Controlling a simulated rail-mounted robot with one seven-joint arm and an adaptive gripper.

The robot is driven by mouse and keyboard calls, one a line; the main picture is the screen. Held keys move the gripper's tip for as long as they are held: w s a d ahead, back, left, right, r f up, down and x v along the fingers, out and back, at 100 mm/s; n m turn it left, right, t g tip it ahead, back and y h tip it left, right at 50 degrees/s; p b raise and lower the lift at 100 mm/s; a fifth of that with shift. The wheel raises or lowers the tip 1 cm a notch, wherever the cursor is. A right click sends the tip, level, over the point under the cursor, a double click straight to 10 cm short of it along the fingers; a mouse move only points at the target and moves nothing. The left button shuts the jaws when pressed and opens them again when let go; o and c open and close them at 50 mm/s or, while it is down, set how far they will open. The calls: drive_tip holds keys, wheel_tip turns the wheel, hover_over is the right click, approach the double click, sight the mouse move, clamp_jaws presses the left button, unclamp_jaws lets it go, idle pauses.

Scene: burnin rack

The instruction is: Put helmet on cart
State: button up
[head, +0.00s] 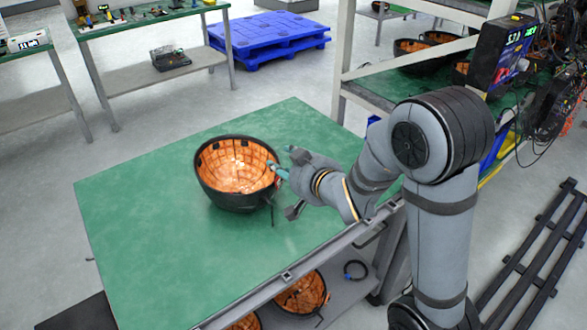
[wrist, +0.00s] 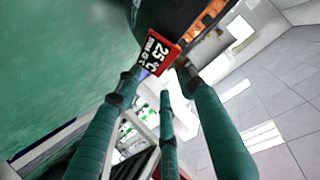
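The helmet (head: 232,196) is a black bowl-shaped shell with an orange lining. It lies open side up on the green top of the cart (head: 150,235). In the wrist view part of its black shell (wrist: 165,18) fills the top edge, with a red-edged tag (wrist: 156,52) reading 25 °C. My gripper (head: 285,166) is at the helmet's right rim, its teal fingers spread apart. In the wrist view the fingertips (wrist: 158,80) are close to the tag. I cannot tell whether any finger touches the helmet.
More orange-lined helmets sit on the cart's lower shelf (head: 345,290) and on the rack (head: 350,85) at the right. A blue pallet (head: 268,42) and workbenches stand behind. A black slatted frame (head: 535,250) lies on the floor at right. Much of the cart top is clear.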

sight(276, 155)
drive_tip(key=shift+b+v, duration=0.95)
drive_tip(key=shift+v, duration=1.75)
drive_tip(key=shift+w+f, duration=0.1)
drive_tip(key=shift+w, duration=0.05)
drive_tip(key=p+x, duration=0.3)
drive_tip(key=x, duration=0.8)
drive_tip(key=shift+a, duration=0.1)
drive_tip(key=shift+w+a+f, duration=0.2)
drive_tip(key=shift+w+f, duration=0.1)
drive_tip(key=shift+r, duration=0.15)
drive_tip(key=shift+s+d, duration=0.1)
drive_tip(key=shift+s, duration=0.05)
